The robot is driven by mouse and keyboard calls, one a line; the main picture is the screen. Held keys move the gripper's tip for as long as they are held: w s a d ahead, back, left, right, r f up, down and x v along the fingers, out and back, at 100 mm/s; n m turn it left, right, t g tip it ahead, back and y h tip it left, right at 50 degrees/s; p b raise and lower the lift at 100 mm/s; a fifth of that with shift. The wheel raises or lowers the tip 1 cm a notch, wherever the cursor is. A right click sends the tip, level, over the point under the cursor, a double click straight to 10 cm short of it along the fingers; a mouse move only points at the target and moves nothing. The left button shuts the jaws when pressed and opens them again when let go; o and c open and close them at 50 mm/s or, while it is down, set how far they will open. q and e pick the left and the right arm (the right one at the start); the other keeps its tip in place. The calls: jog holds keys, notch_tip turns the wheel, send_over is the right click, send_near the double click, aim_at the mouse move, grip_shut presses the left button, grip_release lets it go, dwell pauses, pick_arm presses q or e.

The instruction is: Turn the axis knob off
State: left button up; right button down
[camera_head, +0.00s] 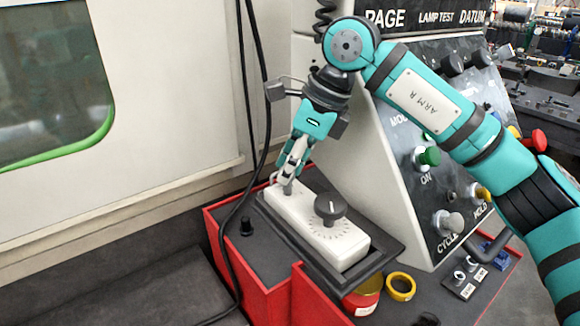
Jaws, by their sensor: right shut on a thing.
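A white control box (350,250) sits in a dark tray on a red-sided stand. A round dark knob (330,206) with a ring of dial marks stands on its top, nearer the right end, untouched. My right gripper (288,184) points down at the far left end of the box. It is shut on a small grey knob (287,188), mostly hidden by the fingers. I cannot read a label telling which one is the axis knob, nor the gripped knob's setting. My left gripper is not in view.
A black cable (246,110) hangs left of my right gripper. A sloped panel (420,120) with a green button (429,156) and other knobs stands close on the right, partly behind my right arm. A yellow tape roll (400,286) lies right of the tray.

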jog(key=shift+n, duration=0.5)
jog(key=c, duration=1.1)
grip_release()
jog(key=shift+g, duration=0.3)
jog(key=v, duration=1.2)
